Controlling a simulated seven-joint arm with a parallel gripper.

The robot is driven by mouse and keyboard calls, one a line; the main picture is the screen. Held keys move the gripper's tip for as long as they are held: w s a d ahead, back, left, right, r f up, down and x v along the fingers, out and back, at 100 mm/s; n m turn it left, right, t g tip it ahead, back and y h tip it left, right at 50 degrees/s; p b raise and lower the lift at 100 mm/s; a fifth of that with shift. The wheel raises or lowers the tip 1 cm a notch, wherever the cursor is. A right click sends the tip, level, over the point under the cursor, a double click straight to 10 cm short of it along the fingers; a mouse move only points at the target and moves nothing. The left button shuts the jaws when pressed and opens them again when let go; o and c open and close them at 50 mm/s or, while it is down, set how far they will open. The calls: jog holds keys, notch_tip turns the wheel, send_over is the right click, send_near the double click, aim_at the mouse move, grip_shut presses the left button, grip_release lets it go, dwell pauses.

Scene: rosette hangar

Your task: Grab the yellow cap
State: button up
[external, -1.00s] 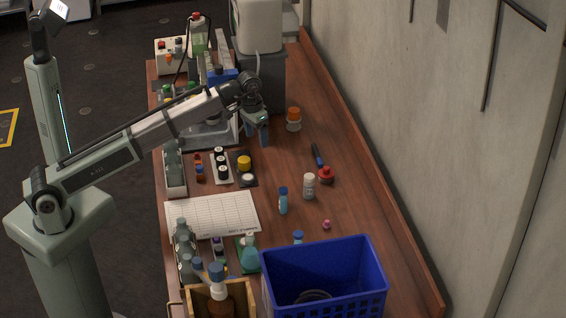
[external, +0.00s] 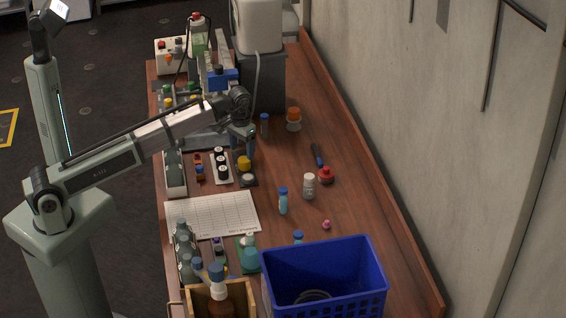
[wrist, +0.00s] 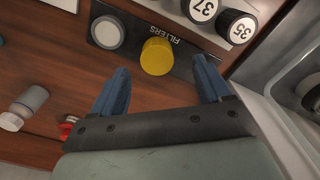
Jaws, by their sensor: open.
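The yellow cap (external: 244,163) stands on a small dark tray (external: 247,182) on the wooden table, with a white cap (external: 248,178) beside it. In the wrist view the yellow cap (wrist: 157,56) is ahead of my gripper and lies between the lines of its two fingers. The tray is marked "FILTERS" there. My gripper (wrist: 160,85) is open and empty, with blue fingers spread apart. In the external view my gripper (external: 242,150) is just above and behind the yellow cap, fingers pointing down.
A tray of black numbered caps (external: 221,165) is left of the dark tray. A blue bottle (external: 283,200), a white bottle (external: 309,187) and a red item (external: 326,175) stand to the right. A blue basket (external: 325,270) is in front.

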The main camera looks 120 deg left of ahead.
aim_at(244, 159)
jog(key=shift+w+a+f, duration=0.1)
jog(key=shift+w+f, duration=0.05)
jog(key=shift+f, duration=1.25)
jog(key=shift+w+a+f, duration=0.1)
jog(key=shift+f, duration=1.25)
jog(key=c, duration=1.1)
